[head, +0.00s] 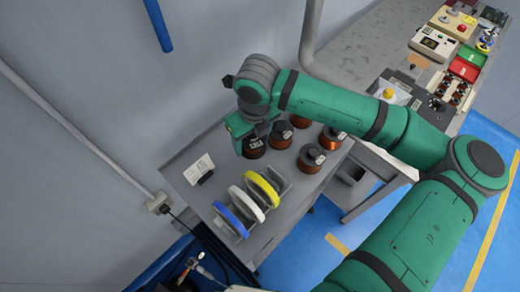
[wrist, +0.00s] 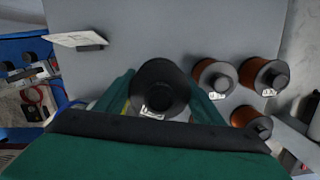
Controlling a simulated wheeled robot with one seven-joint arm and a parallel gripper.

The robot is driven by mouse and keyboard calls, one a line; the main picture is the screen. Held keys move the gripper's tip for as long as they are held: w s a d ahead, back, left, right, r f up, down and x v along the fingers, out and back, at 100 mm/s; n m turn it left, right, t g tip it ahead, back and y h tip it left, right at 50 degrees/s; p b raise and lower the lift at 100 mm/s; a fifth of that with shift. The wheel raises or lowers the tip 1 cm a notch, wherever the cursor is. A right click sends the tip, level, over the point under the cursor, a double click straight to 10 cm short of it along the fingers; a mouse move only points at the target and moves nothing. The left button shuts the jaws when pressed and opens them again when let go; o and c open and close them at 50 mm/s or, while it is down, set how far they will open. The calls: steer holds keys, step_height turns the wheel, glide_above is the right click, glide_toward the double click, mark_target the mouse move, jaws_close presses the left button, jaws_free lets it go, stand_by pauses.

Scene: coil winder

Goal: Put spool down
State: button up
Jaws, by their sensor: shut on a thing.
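My gripper (wrist: 160,97) is shut on a dark spool (wrist: 159,86), with a green finger on each side of it in the wrist view. In the head view my gripper (head: 250,133) points down over the grey table (head: 188,167), and the held spool (head: 254,149) shows under it, partly hidden. I cannot tell whether the spool touches the table. Several copper-wound spools stand upright beside it: one close to the right (head: 279,137), one nearer (head: 311,158) and one farther right (head: 331,139). The wrist view shows spools to the right (wrist: 214,77), apart from the held one.
A rack with a blue disc (head: 230,222), a white disc (head: 246,205) and a yellow disc (head: 262,189) stands at the table's front. A card on a stand (head: 199,170) is at the left. A grey wall is behind. A workbench with equipment (head: 434,43) lies at the upper right.

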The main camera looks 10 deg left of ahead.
steer(key=f, duration=0.2)
steer(key=shift+s+a+f, duration=0.1)
steer(key=shift+s+f, duration=0.2)
steer(key=shift+f, duration=0.1)
steer(key=shift+s+d+f, duration=0.1)
steer(key=shift+d+f, duration=0.1)
steer(key=shift+f, duration=0.25)
steer(key=shift+d+f, duration=0.2)
steer(key=shift+f, duration=0.25)
step_height(320, 180, down, 3)
steer(key=shift+a+r, duration=0.1)
steer(key=shift+a, duration=0.05)
steer(key=o, duration=1.1)
steer(key=shift+w, duration=0.2)
